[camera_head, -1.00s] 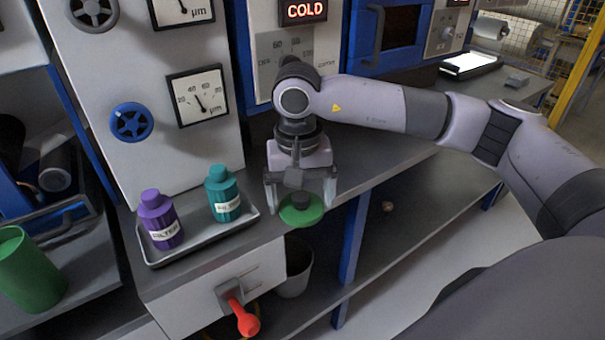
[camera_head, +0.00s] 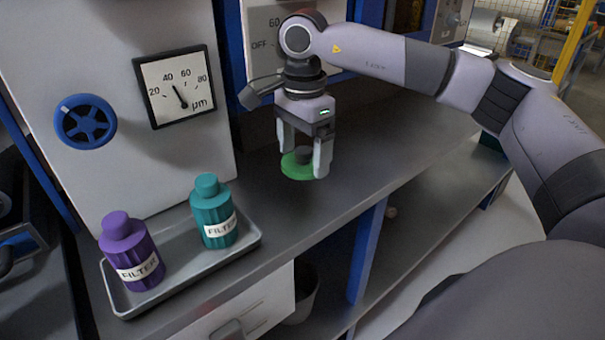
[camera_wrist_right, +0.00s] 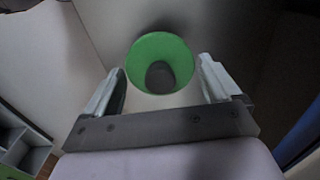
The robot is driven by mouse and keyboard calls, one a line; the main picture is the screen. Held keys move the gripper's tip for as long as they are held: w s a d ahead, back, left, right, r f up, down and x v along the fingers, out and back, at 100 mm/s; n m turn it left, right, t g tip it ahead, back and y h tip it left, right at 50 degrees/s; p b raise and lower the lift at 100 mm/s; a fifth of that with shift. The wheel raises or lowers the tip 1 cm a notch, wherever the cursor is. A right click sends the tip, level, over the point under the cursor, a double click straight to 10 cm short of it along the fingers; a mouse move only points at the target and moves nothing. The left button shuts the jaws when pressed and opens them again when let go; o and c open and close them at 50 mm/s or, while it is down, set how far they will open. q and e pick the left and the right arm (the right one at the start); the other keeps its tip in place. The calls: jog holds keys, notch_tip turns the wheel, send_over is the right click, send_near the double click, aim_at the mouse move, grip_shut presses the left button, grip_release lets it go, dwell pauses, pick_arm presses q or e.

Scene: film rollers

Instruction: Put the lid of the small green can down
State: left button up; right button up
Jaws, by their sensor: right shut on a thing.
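The green lid (camera_head: 293,170) is a round disc with a dark knob on top. In the head view it is between the fingers of my right gripper (camera_head: 304,160), which is shut on it. The lid is over the grey counter (camera_head: 375,150); I cannot tell if it touches the surface. In the right wrist view the lid (camera_wrist_right: 142,55) and its dark knob show ahead, between the two fingers (camera_wrist_right: 160,85). The small green can is not in view now. My left gripper is not in view.
A grey tray (camera_head: 190,275) holds a purple filter bottle (camera_head: 130,250) and a teal filter bottle (camera_head: 213,212), left of the lid. A panel with a gauge (camera_head: 175,85) and blue wheel (camera_head: 85,122) stands behind. The counter right of my gripper is clear.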

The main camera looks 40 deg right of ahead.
aim_at(303, 188)
jog(key=shift+f, duration=2.35)
jog(key=shift+f+b, duration=0.15)
jog(key=shift+b, duration=0.15)
jog(key=o, duration=0.8)
jog(key=shift+c, duration=0.2)
jog(key=shift+r, duration=0.3)
notch_tip(303, 188, up, 12)
jog(key=shift+f+p, duration=0.1)
jog(key=shift+p, duration=0.75)
jog(key=shift+f, duration=0.1)
